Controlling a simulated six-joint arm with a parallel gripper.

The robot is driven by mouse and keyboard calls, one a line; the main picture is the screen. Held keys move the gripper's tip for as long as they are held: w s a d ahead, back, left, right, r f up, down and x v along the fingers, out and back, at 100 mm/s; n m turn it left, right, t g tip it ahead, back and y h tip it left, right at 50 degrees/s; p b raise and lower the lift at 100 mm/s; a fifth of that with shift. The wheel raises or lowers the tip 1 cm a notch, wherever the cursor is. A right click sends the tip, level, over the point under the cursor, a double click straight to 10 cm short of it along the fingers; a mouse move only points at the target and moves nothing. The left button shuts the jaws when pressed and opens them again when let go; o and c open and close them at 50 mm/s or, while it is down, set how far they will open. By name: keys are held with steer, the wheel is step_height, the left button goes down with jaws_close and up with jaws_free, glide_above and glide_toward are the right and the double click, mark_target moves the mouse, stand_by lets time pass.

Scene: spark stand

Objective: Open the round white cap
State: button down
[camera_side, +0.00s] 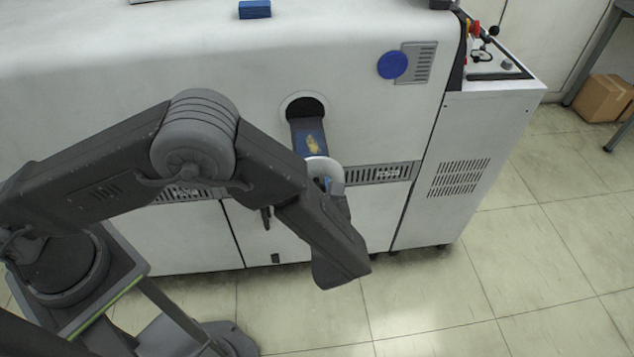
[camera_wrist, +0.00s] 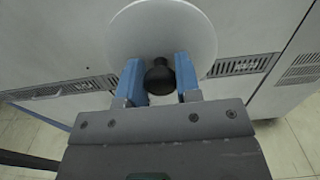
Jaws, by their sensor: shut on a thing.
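The round white cap (camera_side: 317,166) is out in front of the machine's round dark opening (camera_side: 304,106) and below it in the side view. A dark blue piece with a yellowish patch (camera_side: 309,138) spans from the opening toward the cap. In the wrist view the cap (camera_wrist: 160,22) is a large white disc with a black knob (camera_wrist: 160,80) on its face. My gripper (camera_wrist: 158,62) has its blue fingers on either side of the knob and is shut on it. In the side view my gripper (camera_side: 327,182) is mostly hidden behind the cap and my arm.
The white machine (camera_side: 140,100) fills the back. A blue disc (camera_side: 392,65) and a vent (camera_side: 417,62) are right of the opening. A blue block (camera_side: 254,9) lies on top. A cardboard box (camera_side: 601,98) stands far right. The tiled floor (camera_side: 490,270) in front is clear.

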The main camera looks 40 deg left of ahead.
steer(key=c, duration=0.8)
jaws_free()
steer(key=v, duration=1.2)
steer(key=shift+r, duration=0.1)
